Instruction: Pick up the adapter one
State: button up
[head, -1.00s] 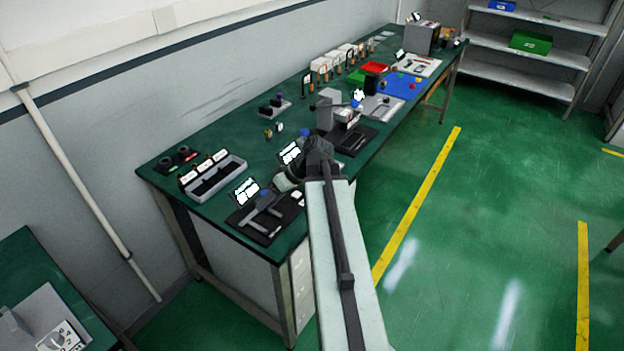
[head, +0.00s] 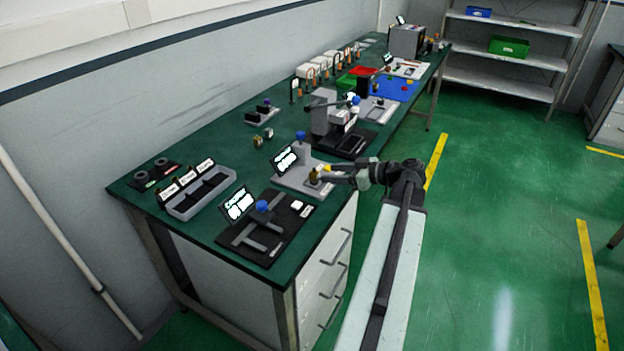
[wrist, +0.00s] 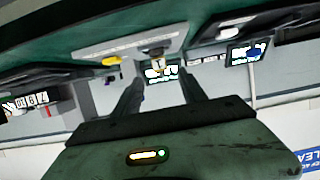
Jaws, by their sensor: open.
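My gripper (head: 332,176) is open and empty at the right front of a light grey fixture (head: 292,181) on the green bench. It reaches in from the right. A small brass-coloured piece (head: 314,177), possibly an adapter, stands upright on the fixture close to my fingertips. A small yellow part (head: 326,167) shows beside it. I cannot tell which piece is adapter one. Two small brass parts (head: 262,137) lie farther back on the bench.
A black fixture (head: 268,242) with a screen stands at the near end of the bench. A grey divided tray (head: 204,190) is left of it. A dark press-like station (head: 345,140) stands behind the light fixture. The floor at right is clear.

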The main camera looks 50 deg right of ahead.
aim_at(317, 173)
jog(key=b+x, duration=0.2)
jog(key=x, duration=0.5)
jog(key=shift+w, duration=0.25)
grip_shut()
